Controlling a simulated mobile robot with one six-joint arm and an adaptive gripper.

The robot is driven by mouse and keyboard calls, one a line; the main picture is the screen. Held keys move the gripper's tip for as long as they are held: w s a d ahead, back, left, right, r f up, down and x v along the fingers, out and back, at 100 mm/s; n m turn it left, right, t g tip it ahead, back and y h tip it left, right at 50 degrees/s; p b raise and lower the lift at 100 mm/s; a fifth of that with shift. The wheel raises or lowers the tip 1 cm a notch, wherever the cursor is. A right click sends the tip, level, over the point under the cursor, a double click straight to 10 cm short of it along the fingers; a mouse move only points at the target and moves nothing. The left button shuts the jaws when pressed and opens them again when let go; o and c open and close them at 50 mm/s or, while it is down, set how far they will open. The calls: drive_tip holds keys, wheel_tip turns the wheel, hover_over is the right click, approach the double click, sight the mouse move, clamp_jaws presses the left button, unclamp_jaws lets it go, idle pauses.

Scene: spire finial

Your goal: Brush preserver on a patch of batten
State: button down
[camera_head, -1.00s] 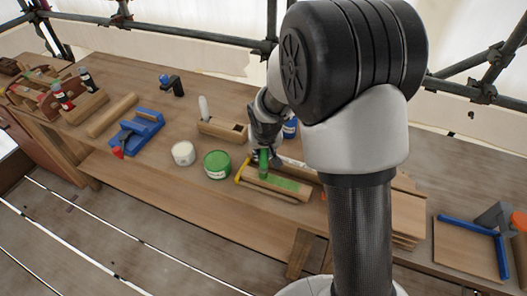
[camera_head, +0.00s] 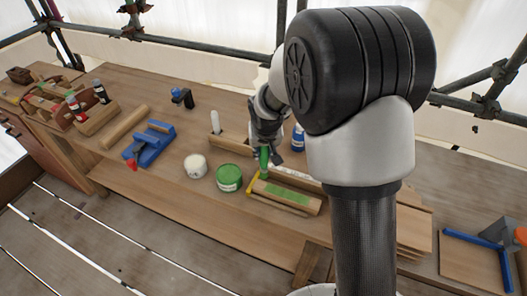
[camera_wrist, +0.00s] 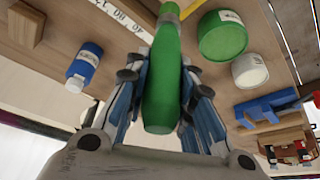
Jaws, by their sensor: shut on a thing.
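My gripper (camera_head: 265,148) is shut on the green handle of a brush (camera_head: 264,160), held roughly upright. The handle (camera_wrist: 162,80) also fills the middle of the wrist view, between my fingers; its bristle end is at the top edge and hard to make out. A wooden batten (camera_head: 310,206) lies on the bench, with a green patch (camera_head: 290,195) along its top. The brush is at the batten's left end; I cannot tell whether it touches. A green tin (camera_head: 229,177) stands left of the batten; it shows in the wrist view (camera_wrist: 222,36).
A white tin (camera_head: 195,166) stands left of the green one. A blue bottle (camera_head: 298,138) is close behind my gripper. A blue vise-like tool (camera_head: 150,145) is further left. The bench front is clear.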

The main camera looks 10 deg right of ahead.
wheel_tip(320, 180, up, 2)
drive_tip(key=shift+r+p, duration=0.1)
drive_tip(key=shift+p, duration=0.45)
